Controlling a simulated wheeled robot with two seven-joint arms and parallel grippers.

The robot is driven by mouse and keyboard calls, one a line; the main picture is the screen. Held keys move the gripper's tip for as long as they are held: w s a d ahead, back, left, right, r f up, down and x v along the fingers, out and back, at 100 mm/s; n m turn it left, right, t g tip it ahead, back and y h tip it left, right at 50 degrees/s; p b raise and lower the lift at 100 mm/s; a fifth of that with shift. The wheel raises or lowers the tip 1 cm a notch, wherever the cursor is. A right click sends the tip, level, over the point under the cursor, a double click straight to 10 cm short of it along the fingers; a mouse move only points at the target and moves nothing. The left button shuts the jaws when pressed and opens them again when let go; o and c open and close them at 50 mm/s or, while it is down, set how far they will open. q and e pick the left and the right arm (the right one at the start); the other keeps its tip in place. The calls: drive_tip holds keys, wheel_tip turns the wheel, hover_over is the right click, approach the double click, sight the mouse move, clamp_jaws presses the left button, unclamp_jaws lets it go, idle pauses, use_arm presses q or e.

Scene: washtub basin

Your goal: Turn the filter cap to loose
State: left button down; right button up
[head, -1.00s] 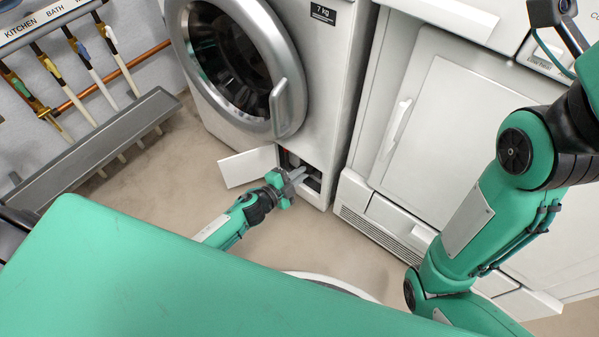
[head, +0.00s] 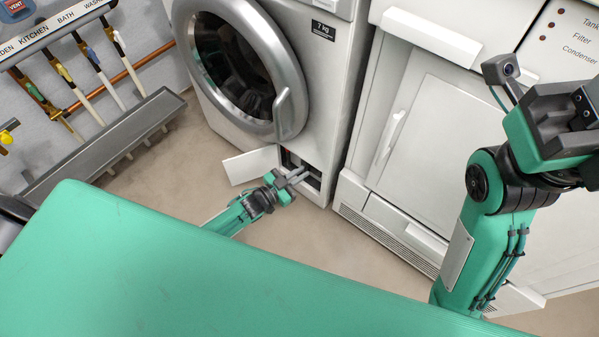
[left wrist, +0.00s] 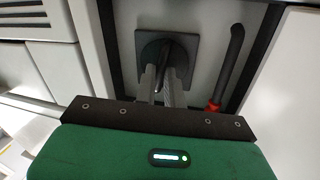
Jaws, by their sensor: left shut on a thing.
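The filter cap (left wrist: 154,50) is a dark round cap with a raised grip bar, on a dark square plate inside the open hatch low on the washing machine (head: 314,105). My left gripper (left wrist: 161,82) is shut on the cap's grip bar in the left wrist view. In the head view my left gripper (head: 294,178) reaches into the hatch opening (head: 311,181), and the cap itself is hidden there. My right arm (head: 490,210) stands raised at the right, and its fingers are not visible.
The white hatch door (head: 251,166) stands open left of the opening. A dark hose with a red end (left wrist: 228,70) lies beside the cap. A dryer (head: 430,150) stands to the right. A grey trough (head: 105,145) and labelled pipes are at the left wall.

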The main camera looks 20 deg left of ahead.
use_arm(q)
drive_tip(key=shift+n, duration=0.8)
drive_tip(key=c, duration=1.5)
unclamp_jaws()
